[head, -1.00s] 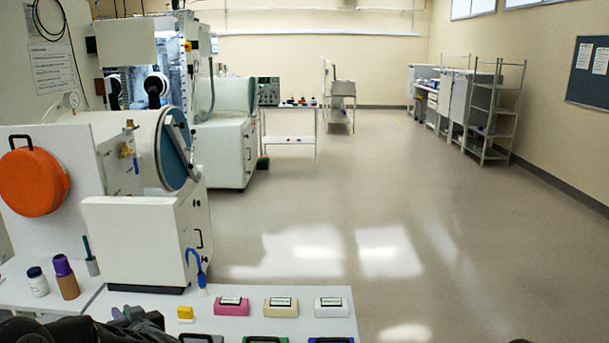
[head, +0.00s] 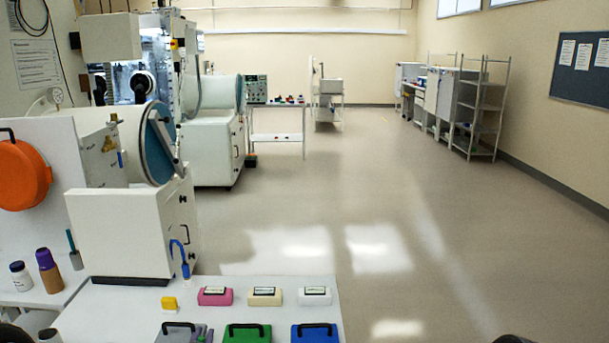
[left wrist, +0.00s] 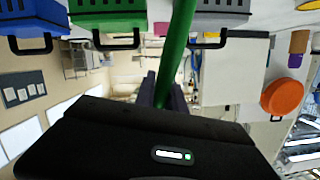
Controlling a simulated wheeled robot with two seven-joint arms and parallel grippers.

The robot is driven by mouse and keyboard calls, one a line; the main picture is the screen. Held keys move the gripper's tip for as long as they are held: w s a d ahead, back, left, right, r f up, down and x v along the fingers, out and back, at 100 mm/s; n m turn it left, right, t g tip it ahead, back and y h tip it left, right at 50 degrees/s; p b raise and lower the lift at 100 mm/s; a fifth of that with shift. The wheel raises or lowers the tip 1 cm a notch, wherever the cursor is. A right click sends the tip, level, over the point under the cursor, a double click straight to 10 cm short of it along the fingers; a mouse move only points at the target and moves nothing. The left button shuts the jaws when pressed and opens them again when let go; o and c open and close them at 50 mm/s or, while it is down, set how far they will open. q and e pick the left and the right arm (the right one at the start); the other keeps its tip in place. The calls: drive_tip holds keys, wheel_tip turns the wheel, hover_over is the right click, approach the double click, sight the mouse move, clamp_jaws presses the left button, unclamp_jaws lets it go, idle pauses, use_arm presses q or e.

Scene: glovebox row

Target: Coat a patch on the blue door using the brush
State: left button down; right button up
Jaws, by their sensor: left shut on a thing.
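The blue door (head: 158,146) is the round disc on the end of the white glovebox cylinder, with a grey bar across it. It looks shut. My left gripper (head: 204,334) shows only as grey fingertips at the bottom edge, between the grey and green boxes, well below and apart from the door. In the left wrist view, my dark fingers (left wrist: 162,92) are shut on a long green rod (left wrist: 182,38), which looks like the brush's handle. Its bristle end cannot be made out. My right gripper is not in view.
Grey (head: 176,328), green (head: 247,335) and blue (head: 315,334) handled boxes line the bench's front. A brown bottle (head: 50,280) stands left. The floor right is clear.

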use_arm(q)
drive_tip(key=d, duration=0.1)
drive_tip(key=d+h, duration=0.1)
drive_tip(key=s+d+m, duration=0.1)
drive_tip(key=shift+d+f+b, duration=0.15)
drive_tip(key=shift+f+b, duration=0.1)
drive_tip(key=shift+b, duration=0.15)
